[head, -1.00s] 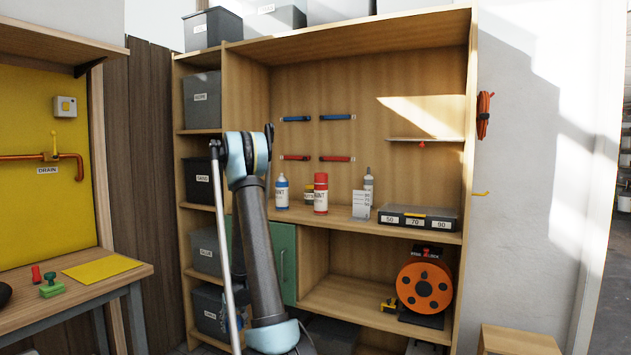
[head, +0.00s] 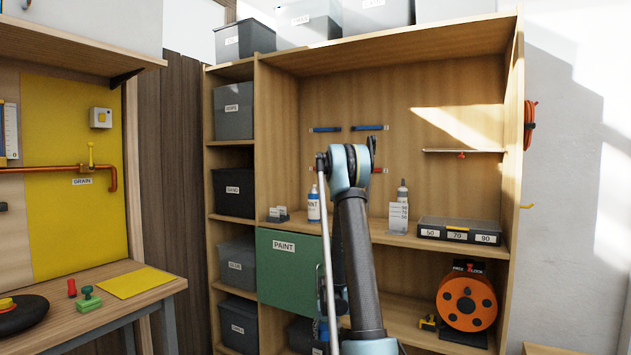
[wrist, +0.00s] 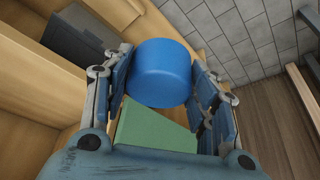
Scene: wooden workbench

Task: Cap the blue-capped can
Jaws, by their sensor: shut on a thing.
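In the wrist view, my gripper (wrist: 162,82) is shut on a smooth blue cap (wrist: 160,72), held between its two fingers. In the head view my own arm hides most of the gripper and the cap. A can with a blue body and a white label (head: 313,207) stands upright on the shelf, just left of my arm. Its narrow top is too small to make out. The held cap is apart from this can, lower down, near the green PAINT door (head: 284,270). The green surface also shows below the cap in the wrist view (wrist: 155,128).
On the same shelf stand small grey blocks (head: 278,214), a grey bottle (head: 403,193) and a flat numbered case (head: 459,230). An orange reel (head: 466,300) sits below. A workbench (head: 120,303) is at the left. The shelf between blocks and blue can is narrow.

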